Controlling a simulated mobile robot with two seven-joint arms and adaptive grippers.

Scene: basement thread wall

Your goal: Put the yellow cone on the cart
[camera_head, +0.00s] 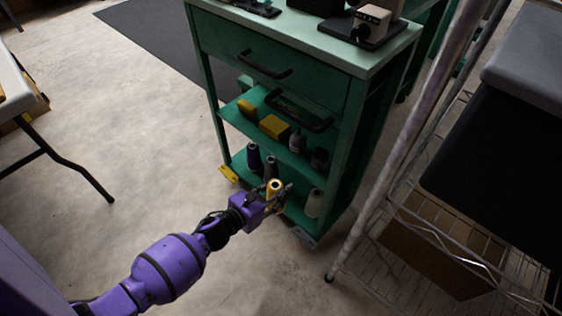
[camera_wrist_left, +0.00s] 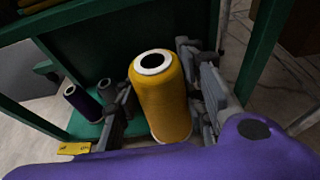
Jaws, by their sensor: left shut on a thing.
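The yellow cone (camera_head: 273,188) is a thread spool with a white top. It stands roughly upright between the fingers of my left gripper (camera_head: 276,195), which is shut on it. In the left wrist view the yellow cone (camera_wrist_left: 163,95) fills the space between the two grey fingers of the gripper (camera_wrist_left: 160,92). The green cart (camera_head: 345,150) has a drawer, a middle shelf and a bottom shelf. The cone is at the front of the bottom shelf; I cannot tell whether its base touches the shelf. My right gripper is not in view.
Dark cones (camera_head: 254,157) stand left on the bottom shelf, and a pale cone (camera_head: 314,203) stands right. Yellow boxes (camera_head: 273,126) and bottles sit on the middle shelf. A slanted pole (camera_head: 385,170) and wire rack (camera_head: 440,235) stand at the right.

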